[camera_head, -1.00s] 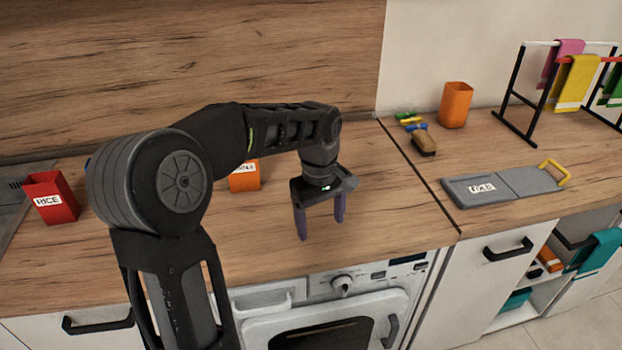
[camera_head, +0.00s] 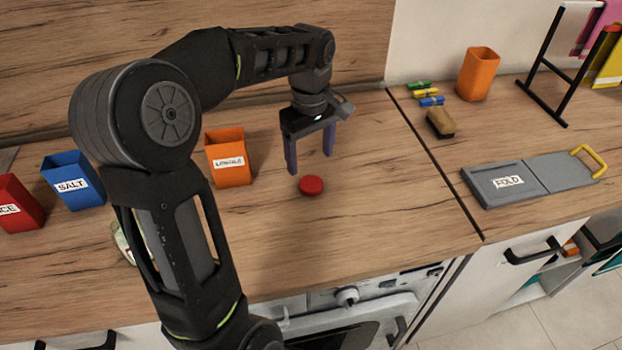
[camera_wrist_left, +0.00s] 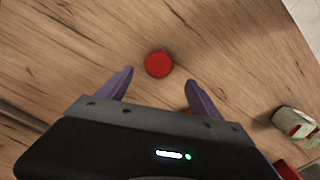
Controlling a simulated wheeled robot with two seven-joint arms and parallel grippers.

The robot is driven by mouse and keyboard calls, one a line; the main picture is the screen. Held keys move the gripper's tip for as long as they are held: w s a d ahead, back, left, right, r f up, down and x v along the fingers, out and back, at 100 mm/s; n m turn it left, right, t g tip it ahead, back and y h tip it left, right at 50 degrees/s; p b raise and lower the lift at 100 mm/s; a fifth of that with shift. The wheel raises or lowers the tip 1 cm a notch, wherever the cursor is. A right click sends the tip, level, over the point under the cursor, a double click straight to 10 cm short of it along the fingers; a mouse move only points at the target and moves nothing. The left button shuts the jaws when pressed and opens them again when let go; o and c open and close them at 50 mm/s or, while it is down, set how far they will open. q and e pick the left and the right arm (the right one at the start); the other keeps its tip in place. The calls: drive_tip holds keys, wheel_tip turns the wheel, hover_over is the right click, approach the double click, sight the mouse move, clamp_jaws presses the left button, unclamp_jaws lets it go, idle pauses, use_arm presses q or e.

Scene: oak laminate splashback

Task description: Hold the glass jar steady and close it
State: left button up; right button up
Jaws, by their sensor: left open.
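A round red lid (camera_head: 311,185) lies flat on the wooden counter. In the left wrist view the red lid (camera_wrist_left: 158,64) shows just beyond and between the fingertips. My left gripper (camera_head: 310,163) points down with its fingers apart, empty, near the lid; its fingers also show in the left wrist view (camera_wrist_left: 160,78). A pale greenish object with red patches, perhaps the glass jar (camera_wrist_left: 295,126), stands at the right of the wrist view. In the head view only a sliver of it (camera_head: 122,242) shows behind my left arm. My right gripper is out of view.
An orange labelled container (camera_head: 228,160), a blue SALT container (camera_head: 72,182) and a red container (camera_head: 17,205) stand at left. A grey folding board (camera_head: 530,183), brush (camera_head: 440,123) and orange cup (camera_head: 478,74) are at right. The counter right of the lid is clear.

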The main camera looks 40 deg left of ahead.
sight(311, 183)
use_arm(q)
drive_tip(key=shift+f, duration=1.4)
drive_tip(key=shift+f+p, duration=0.45)
drive_tip(key=shift+f, duration=0.15)
drive_tip(key=shift+w+f+p, duration=0.15)
drive_tip(key=shift+f+p, duration=0.25)
drive_tip(key=shift+f, duration=1.6)
drive_tip(key=c, duration=1.5)
